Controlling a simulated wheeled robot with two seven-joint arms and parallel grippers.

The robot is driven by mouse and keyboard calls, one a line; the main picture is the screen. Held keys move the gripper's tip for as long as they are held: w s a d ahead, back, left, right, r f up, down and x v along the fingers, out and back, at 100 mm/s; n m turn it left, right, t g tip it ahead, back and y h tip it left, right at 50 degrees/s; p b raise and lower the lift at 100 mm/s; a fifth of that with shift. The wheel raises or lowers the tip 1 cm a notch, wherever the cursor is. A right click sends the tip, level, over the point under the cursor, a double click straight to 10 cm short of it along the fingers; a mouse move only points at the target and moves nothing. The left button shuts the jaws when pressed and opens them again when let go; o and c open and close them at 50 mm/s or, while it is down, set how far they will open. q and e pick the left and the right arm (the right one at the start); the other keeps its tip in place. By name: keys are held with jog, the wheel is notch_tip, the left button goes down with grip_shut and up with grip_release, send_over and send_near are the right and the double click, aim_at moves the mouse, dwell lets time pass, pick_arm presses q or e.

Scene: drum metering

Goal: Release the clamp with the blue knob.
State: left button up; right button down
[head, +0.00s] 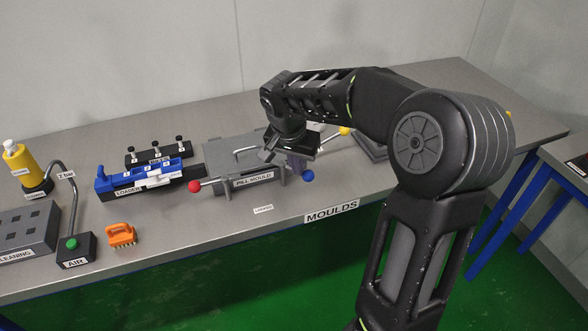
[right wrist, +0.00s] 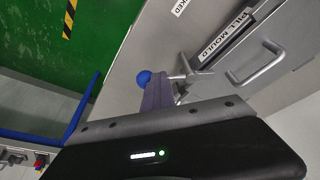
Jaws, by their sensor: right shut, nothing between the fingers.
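The pill mould (head: 254,181) is a grey labelled block with a lid handle, on the bench in the middle of the head view. The clamp's blue knob (head: 308,175) sticks out at its front right corner. In the right wrist view the blue knob (right wrist: 144,78) sits at the tips of my fingers. My right gripper (head: 297,171) is shut and empty, pointing down right beside the blue knob. In the right wrist view its fingers (right wrist: 157,94) partly cover the clamp's lever. I cannot tell whether they touch the knob. My left gripper is not in view.
A red knob (head: 194,186) is at the mould's front left, and a yellow knob (head: 344,131) lies behind my arm.

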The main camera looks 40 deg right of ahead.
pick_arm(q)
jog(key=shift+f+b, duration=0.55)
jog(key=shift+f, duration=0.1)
pick_arm(e)
jog(key=d+n, duration=0.1)
jog(key=n, duration=0.2)
jog(key=d+n+t, duration=0.1)
jog(key=shift+w+d+y, duration=0.25)
jog(key=shift+d+y, duration=0.05)
jog(key=shift+y, duration=0.1)
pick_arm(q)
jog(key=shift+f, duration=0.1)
pick_arm(e)
jog(key=shift+w+d, duration=0.25)
jog(key=shift+d, duration=0.4)
dwell(0.6)
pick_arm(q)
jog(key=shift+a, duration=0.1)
pick_arm(e)
jog(key=shift+s, duration=0.1)
dwell(0.3)
